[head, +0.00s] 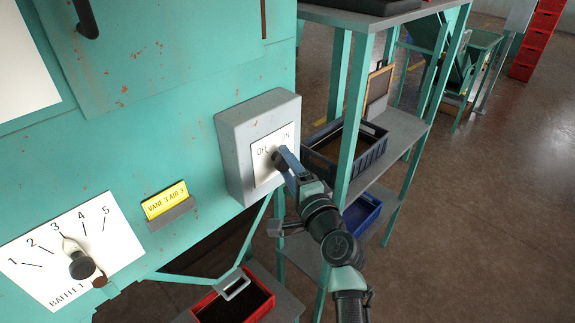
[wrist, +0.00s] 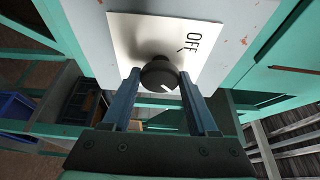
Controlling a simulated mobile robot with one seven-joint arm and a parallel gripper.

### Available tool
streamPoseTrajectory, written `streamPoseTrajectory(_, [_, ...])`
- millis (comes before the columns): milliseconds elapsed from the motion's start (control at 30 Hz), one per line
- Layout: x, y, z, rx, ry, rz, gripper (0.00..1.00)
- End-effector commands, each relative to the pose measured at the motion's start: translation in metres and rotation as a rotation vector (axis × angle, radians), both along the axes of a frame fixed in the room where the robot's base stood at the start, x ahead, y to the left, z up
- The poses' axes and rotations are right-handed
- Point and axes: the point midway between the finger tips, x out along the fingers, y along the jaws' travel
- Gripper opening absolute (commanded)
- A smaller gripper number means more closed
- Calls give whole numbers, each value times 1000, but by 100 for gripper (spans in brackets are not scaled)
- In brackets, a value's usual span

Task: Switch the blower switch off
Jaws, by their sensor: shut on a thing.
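The blower switch is a round black knob (wrist: 159,73) on a white plate (head: 262,149), mounted on a grey box (head: 241,122) on the side of the teal machine. The plate reads OFF at its left and ON at its right in the head view. My gripper (head: 283,160) reaches the plate from the lower right. In the wrist view my gripper (wrist: 158,80) has a blue finger on each side of the knob and is shut on it. The knob's white mark points away from the OFF tick. In the head view the fingers hide most of the knob.
A baffle dial (head: 82,266) with its pointer near 3 and a yellow label (head: 166,200) are on the machine at left. A teal shelf rack (head: 343,120) with a dark crate (head: 345,155) stands close behind my arm. A red bin (head: 235,303) sits below. Floor at right is open.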

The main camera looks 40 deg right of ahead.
Motion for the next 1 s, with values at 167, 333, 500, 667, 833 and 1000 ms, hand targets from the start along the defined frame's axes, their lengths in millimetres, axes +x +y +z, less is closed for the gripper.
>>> streamPoseTrajectory(167, [0, 0, -1, -2, 1, 0, 4])
streamPoseTrajectory(333, [0, 0, -3, -21, -1, -1, 4])
streamPoseTrajectory(500, [0, 0, -7, -79, -7, -1, 4])
streamPoseTrajectory(667, [0, 0, -11, -168, -15, 0, 4])
streamPoseTrajectory(833, [0, 0, -13, -282, -25, 0, 4])
streamPoseTrajectory(1000, [0, -1, -14, -399, -34, -1, 4])
